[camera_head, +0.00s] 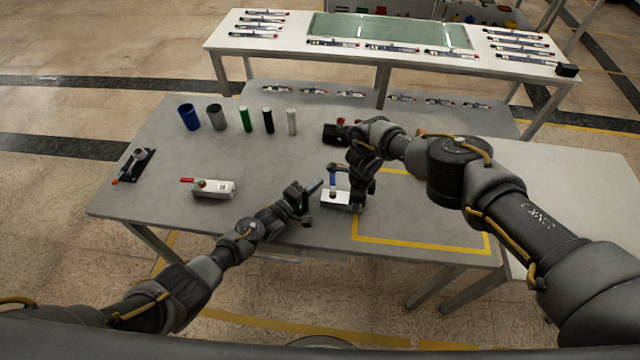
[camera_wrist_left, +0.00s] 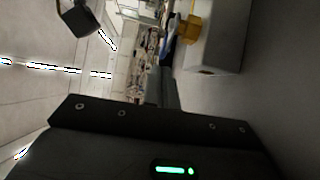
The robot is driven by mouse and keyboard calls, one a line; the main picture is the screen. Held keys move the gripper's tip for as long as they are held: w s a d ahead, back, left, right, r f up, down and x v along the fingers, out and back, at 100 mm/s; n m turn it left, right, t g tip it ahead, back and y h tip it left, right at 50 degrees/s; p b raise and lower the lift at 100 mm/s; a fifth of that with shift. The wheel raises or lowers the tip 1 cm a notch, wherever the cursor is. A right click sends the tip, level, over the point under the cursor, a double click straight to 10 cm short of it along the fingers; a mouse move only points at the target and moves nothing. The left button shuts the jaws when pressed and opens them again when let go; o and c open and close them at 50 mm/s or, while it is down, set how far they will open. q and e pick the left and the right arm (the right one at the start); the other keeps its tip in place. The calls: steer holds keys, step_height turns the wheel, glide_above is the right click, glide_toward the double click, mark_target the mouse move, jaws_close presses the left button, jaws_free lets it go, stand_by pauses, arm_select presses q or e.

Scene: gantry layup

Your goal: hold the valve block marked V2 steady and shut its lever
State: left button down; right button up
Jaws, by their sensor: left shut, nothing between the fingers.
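A white valve block (camera_head: 335,198) with a blue lever (camera_head: 333,180) is on the grey table at the centre. Its mark is not readable here. The lever sticks up and away from the block's long side. My right gripper (camera_head: 357,200) is at the block's right end; whether its fingers are closed on it is hidden. My left gripper (camera_head: 318,187) is shut and empty, just left of the block and lever. In the left wrist view, the block (camera_wrist_left: 215,55), a yellow valve part (camera_wrist_left: 190,28) and the blue lever (camera_wrist_left: 171,38) show beyond the fingers (camera_wrist_left: 163,90).
Another white valve block (camera_head: 215,189) with a red lever lies at the left. A black piece (camera_head: 333,134) with red parts is behind my right gripper. Blue (camera_head: 189,117) and grey cups and several cylinders stand at the back. A yellow-taped area (camera_head: 425,247) at right is clear.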

arm_select(q)
steer(key=shift+d, duration=0.65)
steer(key=shift+w, duration=0.1)
steer(key=shift+w+d+m+g+h, duration=0.3)
steer(key=shift+d+m+g+h, duration=0.3)
steer(key=shift+d+g+h, duration=0.15)
arm_select(e)
steer(key=shift+a, duration=0.1)
arm_select(q)
steer(key=shift+d+r, duration=0.1)
steer(key=shift+r, duration=0.05)
arm_select(e)
steer(key=shift+s+a, duration=0.15)
steer(key=shift+a, duration=0.05)
arm_select(q)
steer(key=a, duration=0.4)
steer(key=shift+w+a, duration=0.3)
steer(key=shift+a, duration=0.05)
arm_select(e)
steer(key=shift+d, duration=0.1)
arm_select(q)
steer(key=v, duration=1.3)
steer(key=w+v, duration=0.1)
steer(key=v, duration=0.5)
steer(key=shift+s+a, duration=0.3)
steer(key=shift+a, duration=0.4)
arm_select(e)
steer(key=shift+d, duration=0.15)
steer(key=o, duration=1.3)
